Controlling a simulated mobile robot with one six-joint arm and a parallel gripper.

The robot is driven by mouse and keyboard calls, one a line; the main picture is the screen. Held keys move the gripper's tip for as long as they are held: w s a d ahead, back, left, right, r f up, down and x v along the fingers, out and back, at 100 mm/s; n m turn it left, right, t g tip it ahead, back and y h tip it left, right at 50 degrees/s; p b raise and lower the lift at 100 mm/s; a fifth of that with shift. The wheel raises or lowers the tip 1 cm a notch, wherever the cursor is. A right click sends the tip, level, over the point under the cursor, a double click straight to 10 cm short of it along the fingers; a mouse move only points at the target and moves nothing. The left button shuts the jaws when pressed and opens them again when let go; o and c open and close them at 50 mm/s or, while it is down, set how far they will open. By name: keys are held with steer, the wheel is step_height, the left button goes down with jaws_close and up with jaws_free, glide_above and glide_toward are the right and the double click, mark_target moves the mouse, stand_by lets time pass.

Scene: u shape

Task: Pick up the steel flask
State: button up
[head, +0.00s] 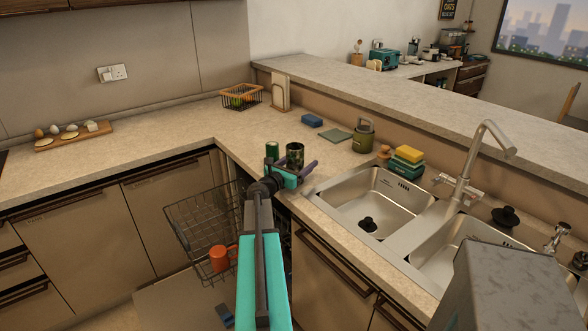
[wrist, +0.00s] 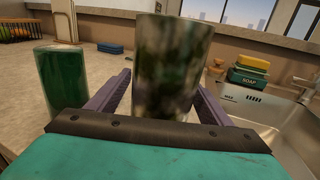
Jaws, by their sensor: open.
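A shiny cylinder with a mottled dark green and grey surface, which looks like the steel flask (head: 295,152), stands upright on the counter near the inner corner. My gripper (head: 289,166) is open right at it, low over the counter edge. In the wrist view the flask (wrist: 172,60) rises between the two purple fingers (wrist: 163,88), large and blurred, its base hidden by the gripper body. I see no clear contact. A dark green cylinder (wrist: 62,82) stands just left of the left finger; it also shows in the head view (head: 272,149).
The sink (head: 372,200) lies to the right, with sponges and a soap box (head: 405,163) behind it. An olive canister (head: 363,137), a green cloth (head: 336,135) and a blue sponge (head: 312,121) lie behind. An open dishwasher rack (head: 200,215) juts out at left below.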

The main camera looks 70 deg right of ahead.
mark_target(300, 153)
steer(key=c, duration=1.5)
steer(key=shift+r, duration=0.4)
steer(key=s+a+r+p, duration=0.2)
steer(key=s+a+r, duration=0.2)
steer(key=s+a, duration=0.5)
steer(key=shift+a+r+p, duration=0.15)
steer(key=shift+a+p, duration=0.2)
steer(key=shift+a, duration=0.1)
stand_by(0.9)
steer(key=s+p, duration=0.1)
steer(key=p, duration=0.5)
steer(key=shift+a+p, duration=0.3)
steer(key=shift+p, duration=0.1)
steer(key=shift+s+a+r+p, duration=0.1)
steer(key=shift+s+a+p, duration=0.25)
steer(key=shift+p, duration=2.25)
